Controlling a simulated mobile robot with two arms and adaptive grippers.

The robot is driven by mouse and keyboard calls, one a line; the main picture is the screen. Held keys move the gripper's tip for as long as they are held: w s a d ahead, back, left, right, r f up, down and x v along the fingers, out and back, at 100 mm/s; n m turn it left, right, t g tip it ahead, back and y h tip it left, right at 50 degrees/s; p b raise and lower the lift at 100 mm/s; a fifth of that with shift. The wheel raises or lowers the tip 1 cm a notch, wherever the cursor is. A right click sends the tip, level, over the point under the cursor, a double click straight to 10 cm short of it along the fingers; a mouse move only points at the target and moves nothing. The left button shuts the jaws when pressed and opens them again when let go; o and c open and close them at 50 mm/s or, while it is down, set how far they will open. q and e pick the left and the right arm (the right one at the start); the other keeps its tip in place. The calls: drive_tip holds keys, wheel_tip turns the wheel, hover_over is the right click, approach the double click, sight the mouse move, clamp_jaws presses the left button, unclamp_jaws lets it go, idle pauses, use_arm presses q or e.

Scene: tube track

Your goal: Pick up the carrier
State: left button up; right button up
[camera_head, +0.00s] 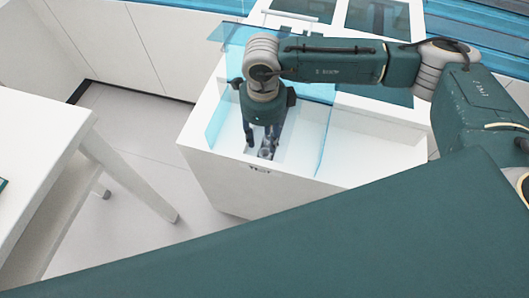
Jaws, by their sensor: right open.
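What looks like the carrier (267,149) is a small grey, narrow piece with round parts, low inside a white-walled bay. It is small and partly covered by my gripper, so its details are unclear. My right gripper (260,138) points down into the bay, right above and beside the carrier. Its fingers are apart, one on the left of the carrier and one near its right side. I cannot tell whether they touch it. My left gripper is not in view.
The white bay (218,162) has clear blue panels (311,138) standing at its sides and behind my gripper. An empty white section (365,148) lies to its right.

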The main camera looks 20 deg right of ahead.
sight(265, 153)
wheel_tip(265, 153, down, 3)
drive_tip(key=shift+r, duration=0.15)
drive_tip(key=shift+d+f+p, duration=0.1)
drive_tip(key=shift+f+p, duration=0.25)
drive_tip(key=shift+p, duration=0.1)
wheel_tip(265, 153, down, 4)
drive_tip(key=shift+s+d+r+p, duration=0.1)
drive_tip(key=shift+d+r+p, duration=0.1)
drive_tip(key=shift+p, duration=0.45)
drive_tip(key=shift+s+f, duration=0.4)
drive_tip(key=shift+f, duration=0.05)
drive_tip(key=shift+a+f, duration=0.1)
drive_tip(key=shift+a, duration=0.05)
drive_tip(key=shift+w, duration=0.1)
drive_tip(key=shift+c, duration=0.2)
drive_tip(key=shift+w+f, duration=0.2)
drive_tip(key=c, duration=0.4)
drive_tip(key=shift+r, duration=0.1)
drive_tip(key=shift+c, duration=0.3)
